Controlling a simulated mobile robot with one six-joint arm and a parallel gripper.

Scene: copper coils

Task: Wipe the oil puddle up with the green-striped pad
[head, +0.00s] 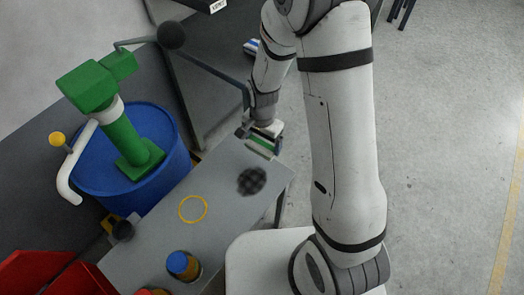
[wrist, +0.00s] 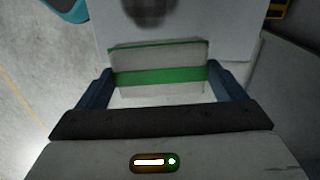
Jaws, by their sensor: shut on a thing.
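The green-striped pad (head: 260,148) is pale with a green band. My gripper (head: 262,136) is shut on it at the far end of the grey table, and I cannot tell whether the pad touches the tabletop. In the wrist view the pad (wrist: 158,56) spans between the two dark fingers of my gripper (wrist: 160,74). The oil puddle (head: 252,181) is a dark round patch on the table, nearer the head camera than the pad and apart from it. Part of the puddle (wrist: 150,8) shows at the top of the wrist view.
On the grey table (head: 155,238) are a yellow ring (head: 193,209) and a blue-capped bottle (head: 183,265). A blue drum (head: 165,185) with a green pump (head: 120,140) stands to the left. Red bins (head: 35,275) are at lower left. Open floor lies right.

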